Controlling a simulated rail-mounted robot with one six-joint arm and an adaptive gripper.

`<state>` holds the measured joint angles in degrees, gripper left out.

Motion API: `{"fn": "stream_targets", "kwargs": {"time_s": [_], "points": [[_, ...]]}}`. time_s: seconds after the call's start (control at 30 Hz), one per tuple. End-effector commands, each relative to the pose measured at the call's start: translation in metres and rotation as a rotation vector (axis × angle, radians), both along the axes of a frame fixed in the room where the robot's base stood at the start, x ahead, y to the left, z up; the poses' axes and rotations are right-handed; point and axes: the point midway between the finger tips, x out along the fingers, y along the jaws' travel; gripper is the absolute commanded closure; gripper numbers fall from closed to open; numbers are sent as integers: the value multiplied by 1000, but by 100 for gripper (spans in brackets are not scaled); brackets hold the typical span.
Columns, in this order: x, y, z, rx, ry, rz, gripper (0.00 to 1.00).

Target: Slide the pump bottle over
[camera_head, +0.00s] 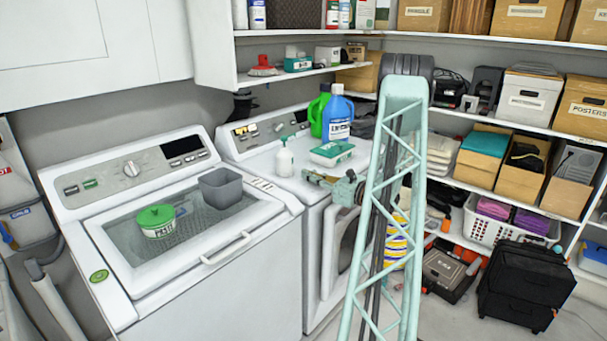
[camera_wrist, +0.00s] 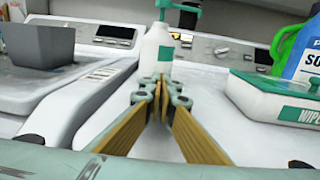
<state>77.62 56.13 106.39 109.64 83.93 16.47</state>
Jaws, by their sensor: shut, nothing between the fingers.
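The pump bottle (camera_head: 285,158) is white with a green pump top. It stands upright on the dryer's white top, near its left edge. In the wrist view the pump bottle (camera_wrist: 157,50) is straight ahead of my gripper (camera_wrist: 158,80). My gripper is shut and empty, its fingertips pointing at the bottle's lower front. I cannot tell whether they touch it. In the head view my gripper (camera_head: 308,176) is low over the dryer top, to the right of the bottle. The bottle's lower middle is partly hidden by the fingertips in the wrist view.
A wipes box (camera_head: 331,153) sits right of the bottle, with blue (camera_head: 338,116) and green (camera_head: 317,112) detergent bottles behind. A grey bin (camera_head: 226,187) and a green-lidded tub (camera_head: 156,220) stand on the washer at left. Free dryer top lies in front of the bottle.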

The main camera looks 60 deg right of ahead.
Motion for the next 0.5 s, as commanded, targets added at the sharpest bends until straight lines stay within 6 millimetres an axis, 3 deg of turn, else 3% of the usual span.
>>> {"fn": "stream_targets", "kwargs": {"time_s": [0.5], "points": [[-68, 9, 1, 0, 0, -3, 100]]}}
